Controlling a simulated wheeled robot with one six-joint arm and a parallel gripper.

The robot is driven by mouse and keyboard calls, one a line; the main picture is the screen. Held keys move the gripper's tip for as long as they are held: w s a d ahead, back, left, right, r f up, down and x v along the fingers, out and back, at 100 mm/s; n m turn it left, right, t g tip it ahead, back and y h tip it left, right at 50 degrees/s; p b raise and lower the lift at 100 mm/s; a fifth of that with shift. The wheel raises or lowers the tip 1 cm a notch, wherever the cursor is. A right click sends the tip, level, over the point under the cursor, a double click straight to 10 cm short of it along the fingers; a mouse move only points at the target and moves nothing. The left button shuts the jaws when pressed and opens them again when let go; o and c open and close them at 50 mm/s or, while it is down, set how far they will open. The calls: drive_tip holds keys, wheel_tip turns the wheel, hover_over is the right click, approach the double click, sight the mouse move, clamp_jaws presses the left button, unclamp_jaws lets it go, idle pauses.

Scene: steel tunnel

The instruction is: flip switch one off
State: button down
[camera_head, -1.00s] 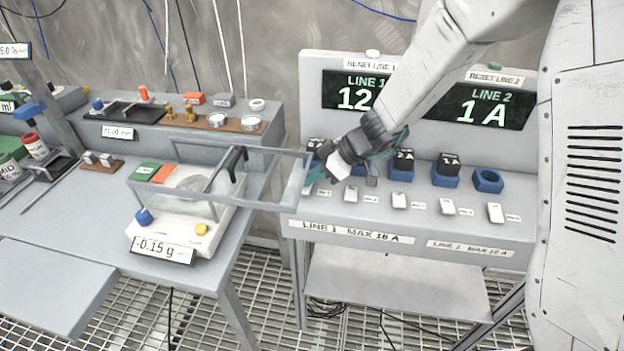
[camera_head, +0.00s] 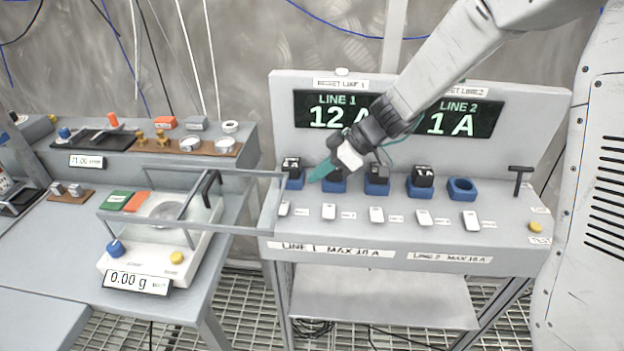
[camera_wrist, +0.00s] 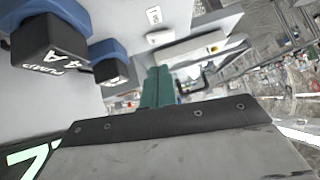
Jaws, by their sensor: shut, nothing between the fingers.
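A row of white rocker switches runs along the front of the grey panel (camera_head: 500,238). Switch one (camera_head: 284,208) is the leftmost, partly seen behind the glass frame's corner; its tilt is too small to read. My gripper (camera_head: 317,173) has teal fingers, shut and empty, pointing down-left above the panel between the first and second blue sockets, apart from switch one. The LINE 1 display (camera_head: 330,110) reads 12 A.
Black plugs sit in blue sockets (camera_head: 421,187) behind the switches; the rightmost socket (camera_head: 462,189) is empty. A scale with a glass frame (camera_head: 235,231) stands close left of the panel. A black T-handle (camera_head: 519,180) and yellow button (camera_head: 535,227) are at right.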

sight(282, 208)
idle(0.3)
drive_tip(key=shift+g, duration=0.3)
drive_tip(key=shift+s+x, duration=0.2)
drive_tip(key=shift+x, duration=1.4)
drive_tip(key=shift+s+x, duration=0.25)
drive_tip(key=shift+x, duration=1.4)
drive_tip(key=shift+s+x, duration=0.2)
drive_tip(key=shift+x, duration=1.4)
